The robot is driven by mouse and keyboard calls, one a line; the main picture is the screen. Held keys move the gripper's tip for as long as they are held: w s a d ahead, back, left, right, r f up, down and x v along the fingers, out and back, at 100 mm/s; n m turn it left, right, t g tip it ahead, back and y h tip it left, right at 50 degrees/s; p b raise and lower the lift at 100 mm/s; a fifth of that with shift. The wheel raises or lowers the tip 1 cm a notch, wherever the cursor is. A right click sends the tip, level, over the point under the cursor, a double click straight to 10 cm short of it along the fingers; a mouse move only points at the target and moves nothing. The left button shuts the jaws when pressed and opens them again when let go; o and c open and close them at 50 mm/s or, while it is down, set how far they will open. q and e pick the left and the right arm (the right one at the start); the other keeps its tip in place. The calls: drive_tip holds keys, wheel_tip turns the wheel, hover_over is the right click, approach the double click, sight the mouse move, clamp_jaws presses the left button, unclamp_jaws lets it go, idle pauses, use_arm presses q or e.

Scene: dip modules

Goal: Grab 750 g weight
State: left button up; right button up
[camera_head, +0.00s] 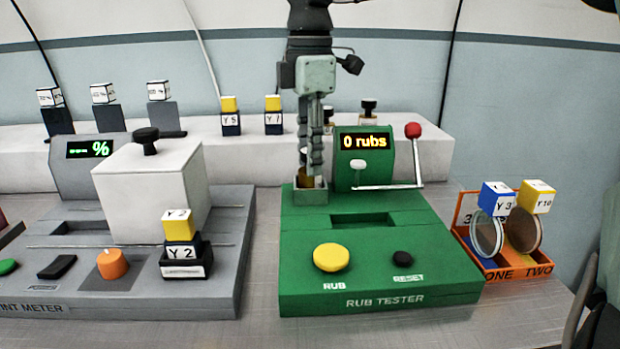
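Two small weights with dark tops stand on the white ledge behind the green rub tester (365,240): one (369,112) to the right and one (328,117) partly hidden by my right gripper. Their markings are too small to read, so I cannot tell which is 750 g. My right gripper (308,178) points straight down, fingers at the small grey holder (308,195) at the tester's back left. A brassy piece shows at the fingertips. The fingers are seen nearly edge-on, and I cannot tell whether they grip it. My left gripper is not in view.
A grey meter (225,260) with a white block (150,190) stands left. The tester's red-knobbed lever (413,131) and display (364,141) are right of my gripper. An orange rack (510,268) with discs stands right. Labelled cubes (230,104) line the ledge.

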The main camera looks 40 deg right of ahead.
clamp_jaws()
drive_tip(key=shift+r, duration=0.15)
